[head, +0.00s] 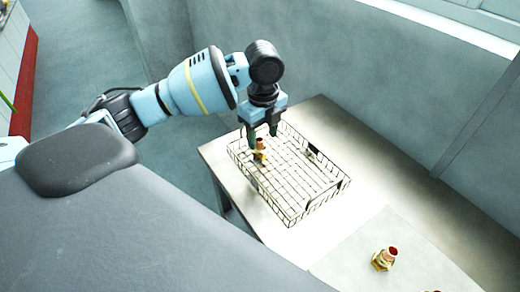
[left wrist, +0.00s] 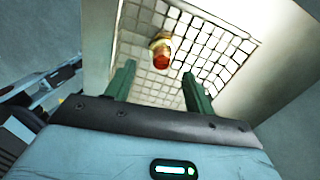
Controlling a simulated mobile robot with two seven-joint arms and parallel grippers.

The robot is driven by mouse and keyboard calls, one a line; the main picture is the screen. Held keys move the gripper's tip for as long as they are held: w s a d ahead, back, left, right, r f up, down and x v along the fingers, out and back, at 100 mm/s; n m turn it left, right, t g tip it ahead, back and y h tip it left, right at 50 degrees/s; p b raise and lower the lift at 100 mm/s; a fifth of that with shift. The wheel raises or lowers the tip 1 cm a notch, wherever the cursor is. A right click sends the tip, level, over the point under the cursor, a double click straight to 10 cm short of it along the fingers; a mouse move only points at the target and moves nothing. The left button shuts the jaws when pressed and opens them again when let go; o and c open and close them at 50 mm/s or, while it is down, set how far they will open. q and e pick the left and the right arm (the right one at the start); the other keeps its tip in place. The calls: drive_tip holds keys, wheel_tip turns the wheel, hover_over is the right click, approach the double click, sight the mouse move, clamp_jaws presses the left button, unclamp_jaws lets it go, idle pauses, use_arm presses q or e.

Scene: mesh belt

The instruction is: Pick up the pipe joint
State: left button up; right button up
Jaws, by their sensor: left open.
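A brass and copper-coloured pipe joint (head: 260,150) stands in the wire mesh basket (head: 318,213), near its far left corner. My left gripper (head: 262,136) is open and points down just above this joint. In the left wrist view the joint (left wrist: 161,50) shows beyond the open fingertips (left wrist: 158,75), roughly in line with the gap between them. The fingers do not visibly hold it. A second pipe joint (head: 384,258) stands on a pale sheet outside the basket. My right gripper is not in view.
The basket has low wire walls and dark clips, and rests on a light table (head: 350,130). The pale sheet (head: 345,262) lies to the front right. A grey wall runs behind the table. Most of the basket floor is empty.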

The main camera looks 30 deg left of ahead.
sight(260, 139)
use_arm(q)
drive_tip(key=shift+w+a+f, duration=0.1)
drive_tip(key=shift+a+f, duration=0.1)
drive_tip(key=shift+f, duration=0.65)
drive_tip(key=shift+a+f, duration=0.15)
drive_tip(key=shift+f, duration=0.65)
drive_tip(key=shift+w+a+f, duration=0.1)
drive_tip(key=shift+a+f, duration=0.1)
drive_tip(key=shift+f, duration=0.65)
clamp_jaws()
